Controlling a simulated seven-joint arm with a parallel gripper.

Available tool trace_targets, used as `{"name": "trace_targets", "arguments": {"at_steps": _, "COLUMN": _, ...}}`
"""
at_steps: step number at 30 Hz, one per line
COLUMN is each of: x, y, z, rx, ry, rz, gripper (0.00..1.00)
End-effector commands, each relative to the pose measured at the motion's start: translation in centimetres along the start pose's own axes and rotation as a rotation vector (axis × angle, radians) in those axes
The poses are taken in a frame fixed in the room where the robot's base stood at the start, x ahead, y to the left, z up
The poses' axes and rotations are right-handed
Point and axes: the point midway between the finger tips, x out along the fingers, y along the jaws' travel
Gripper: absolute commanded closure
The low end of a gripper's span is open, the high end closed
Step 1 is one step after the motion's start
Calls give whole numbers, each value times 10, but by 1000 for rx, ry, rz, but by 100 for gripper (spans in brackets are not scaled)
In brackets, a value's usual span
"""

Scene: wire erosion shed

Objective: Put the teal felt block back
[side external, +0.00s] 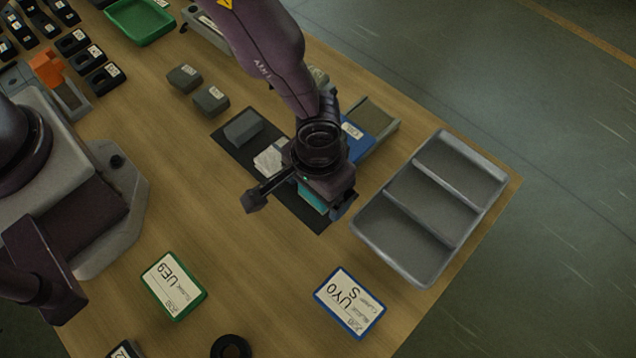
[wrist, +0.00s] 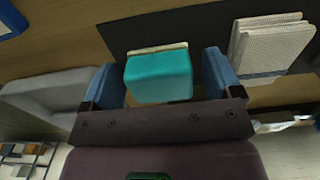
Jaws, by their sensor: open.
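The teal felt block (wrist: 158,75), with a pale strip along its far edge, sits between the two blue-grey fingers of my gripper (wrist: 163,80) in the wrist view. The gripper is open, and a gap shows on each side of the block. In the side view, a bit of the teal block (side external: 311,199) shows below my gripper (side external: 322,194), at the near end of a black mat (side external: 304,216). The gripper hides most of the block there. I cannot tell whether the block touches the mat.
A folded white cloth (side external: 268,160) and a grey block (side external: 243,126) lie on the mat. A grey three-compartment tray (side external: 452,240) stands to the right. A blue item (side external: 362,141) is behind the gripper. Green-framed (side external: 174,285) and blue-framed (side external: 349,302) cards lie in front, with bare wood between.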

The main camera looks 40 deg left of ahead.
Motion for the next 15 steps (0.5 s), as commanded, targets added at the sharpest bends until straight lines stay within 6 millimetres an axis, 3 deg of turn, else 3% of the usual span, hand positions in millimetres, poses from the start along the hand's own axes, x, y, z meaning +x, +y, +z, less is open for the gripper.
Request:
{"name": "trace_targets", "arguments": {"at_steps": 7, "x": -14, "y": 1, "z": -1, "rx": 0, "ry": 3, "rz": 2, "gripper": 15}}
{"name": "trace_targets", "arguments": {"at_steps": 15, "x": -71, "y": 1, "z": -1, "rx": -1, "ry": 4, "rz": 4, "gripper": 15}}
